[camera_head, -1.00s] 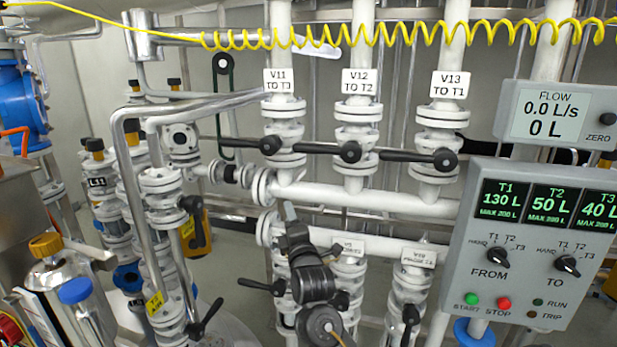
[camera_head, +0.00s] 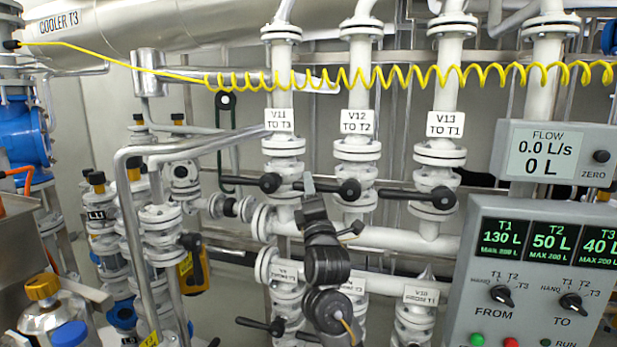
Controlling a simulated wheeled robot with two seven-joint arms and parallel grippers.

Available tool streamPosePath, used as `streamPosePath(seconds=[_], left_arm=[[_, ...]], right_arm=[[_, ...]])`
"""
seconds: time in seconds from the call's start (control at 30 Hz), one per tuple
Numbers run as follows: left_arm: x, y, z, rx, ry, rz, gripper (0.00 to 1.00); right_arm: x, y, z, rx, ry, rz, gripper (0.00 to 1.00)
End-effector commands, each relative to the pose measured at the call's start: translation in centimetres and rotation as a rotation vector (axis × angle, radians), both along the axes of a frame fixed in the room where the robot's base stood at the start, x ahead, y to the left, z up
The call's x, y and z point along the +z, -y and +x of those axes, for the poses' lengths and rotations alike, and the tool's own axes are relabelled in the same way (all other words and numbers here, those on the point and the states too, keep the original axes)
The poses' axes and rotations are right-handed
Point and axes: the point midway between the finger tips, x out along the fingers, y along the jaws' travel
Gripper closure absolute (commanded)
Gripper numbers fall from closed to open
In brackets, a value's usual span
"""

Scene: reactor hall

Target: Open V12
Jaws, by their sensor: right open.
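The V12 valve (camera_head: 357,152) sits on the middle vertical white pipe, under a label reading V12 TO T2 (camera_head: 359,122). Its black lever (camera_head: 328,191) reaches left from a round hub (camera_head: 350,189), level and across the pipe. My right gripper (camera_head: 332,206) is open and empty. It comes up from below, in front of the pipes, with one fingertip overlapping the left end of the V12 lever in the picture. I cannot tell whether they touch. The lever's left end is partly hidden. My left gripper is not in view.
V11's black lever (camera_head: 240,182) and V13's black lever (camera_head: 400,194) flank V12, both level. A coiled yellow hose (camera_head: 440,77) hangs across above the labels. A control panel (camera_head: 455,300) and flow display (camera_head: 505,150) stand at right. Lower valves surround my arm.

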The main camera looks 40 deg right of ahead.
Motion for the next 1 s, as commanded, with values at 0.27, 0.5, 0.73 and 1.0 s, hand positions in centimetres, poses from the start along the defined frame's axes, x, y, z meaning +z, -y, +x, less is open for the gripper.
streamPosePath(seconds=[0.27, 0.5, 0.73, 1.0], left_arm=[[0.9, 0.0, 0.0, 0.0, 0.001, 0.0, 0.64], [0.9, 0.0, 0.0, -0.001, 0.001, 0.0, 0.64], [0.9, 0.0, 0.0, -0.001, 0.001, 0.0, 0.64], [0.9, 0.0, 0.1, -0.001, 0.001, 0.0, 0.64]], right_arm=[[1.4, 1.1, 2.0, -0.001, 0.0, -0.001, 0.58], [1.4, 1.2, 2.2, 0.001, 0.0, 0.001, 0.58], [1.4, 1.2, 2.2, 0.0, 0.0, 0.001, 0.79], [1.4, 1.2, 2.2, 0.0, 0.0, 0.001, 1.0]])
